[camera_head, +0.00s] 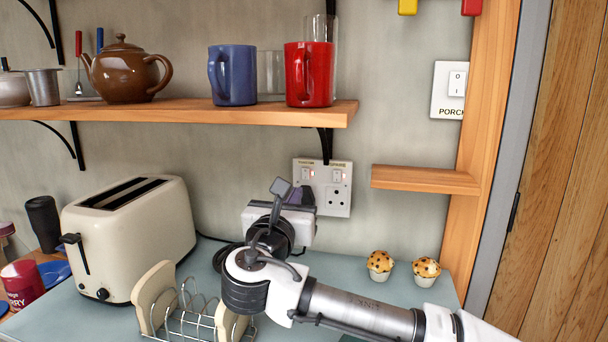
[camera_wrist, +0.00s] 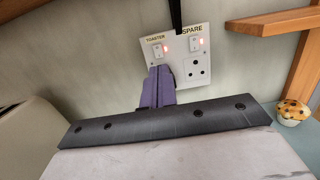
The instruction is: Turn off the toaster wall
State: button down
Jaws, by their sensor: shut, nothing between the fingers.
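The double wall socket (camera_head: 343,205) is a pale plate on the back wall beneath the shelf. In the wrist view the socket plate (camera_wrist: 206,83) reads TOASTER on its left half and SPARE on its right. My gripper (camera_head: 299,191) is shut and empty in front of the left half. In the wrist view its purple fingers (camera_wrist: 160,71) lie just below the toaster switch; contact cannot be told. They hide the left outlet. The cream toaster (camera_head: 150,235) stands at left.
A wooden shelf (camera_head: 180,112) with mugs and a teapot (camera_head: 125,75) hangs above. A small wooden ledge (camera_head: 425,180) juts out right of the socket. A toast rack (camera_head: 190,318) and two muffins (camera_head: 380,265) stand on the counter. A PORCH switch (camera_head: 447,92) is higher right.

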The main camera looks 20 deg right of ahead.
aim_at(307, 172)
jog(key=p+x, duration=0.1)
jog(key=x, duration=0.7)
jog(key=shift+w+d+p, duration=0.1)
jog(key=shift+p, duration=0.25)
